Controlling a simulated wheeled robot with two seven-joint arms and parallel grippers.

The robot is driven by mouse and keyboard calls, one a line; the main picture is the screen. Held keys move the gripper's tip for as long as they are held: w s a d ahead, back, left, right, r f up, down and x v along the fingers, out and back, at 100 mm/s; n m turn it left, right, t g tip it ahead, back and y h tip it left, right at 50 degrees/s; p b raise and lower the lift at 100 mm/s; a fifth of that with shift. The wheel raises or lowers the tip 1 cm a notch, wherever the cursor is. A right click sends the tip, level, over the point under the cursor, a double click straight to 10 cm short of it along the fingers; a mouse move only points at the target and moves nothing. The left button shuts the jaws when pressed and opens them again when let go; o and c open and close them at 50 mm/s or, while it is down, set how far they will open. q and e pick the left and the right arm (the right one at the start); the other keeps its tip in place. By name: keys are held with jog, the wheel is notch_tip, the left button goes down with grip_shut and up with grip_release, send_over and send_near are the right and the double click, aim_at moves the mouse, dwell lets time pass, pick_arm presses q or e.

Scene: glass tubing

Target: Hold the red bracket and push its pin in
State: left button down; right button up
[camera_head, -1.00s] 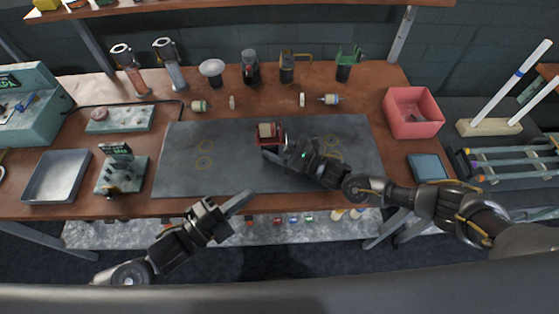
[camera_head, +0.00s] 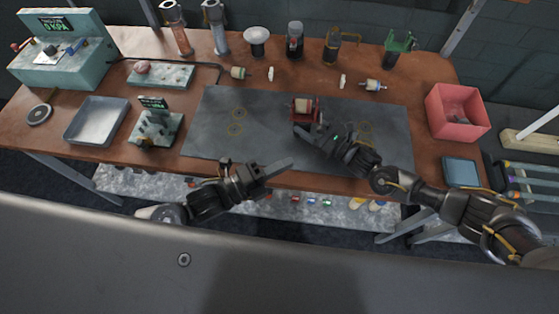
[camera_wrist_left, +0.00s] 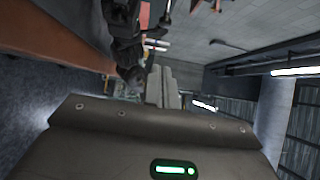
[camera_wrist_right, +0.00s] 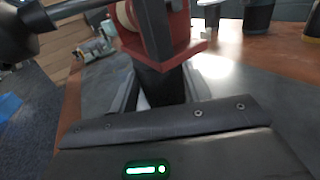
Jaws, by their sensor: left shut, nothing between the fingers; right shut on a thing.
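The red bracket (camera_head: 314,116) with a cream roller (camera_head: 301,106) in it stands at the dark mat's right half. My right gripper (camera_head: 301,130) is shut on a dark block (camera_wrist_right: 165,84) under the bracket. In the right wrist view the red bracket (camera_wrist_right: 190,48) is just above the fingers. My left gripper (camera_head: 287,163) is shut and empty, apart from the bracket, near the mat's front edge. Its fingers (camera_wrist_left: 160,88) are together in the left wrist view. A dark rod (camera_wrist_right: 75,12) reaches toward the roller in the right wrist view; I cannot tell if it is the pin.
The mat (camera_head: 205,125) is mostly clear left of the bracket. A red bin (camera_head: 455,97) and a blue-grey tray (camera_head: 461,171) are at the right. A metal tray (camera_head: 96,121) and a small gauge stand (camera_head: 155,128) are at the left. Several small parts and tools line the back.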

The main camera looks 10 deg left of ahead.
pick_arm(q)
jog(key=w+d, duration=0.6)
jog(key=w, duration=0.2)
jog(key=shift+d+r, duration=0.1)
jog(key=w, duration=0.3)
jog(key=shift+w, duration=0.25)
jog(key=shift+s, duration=0.15)
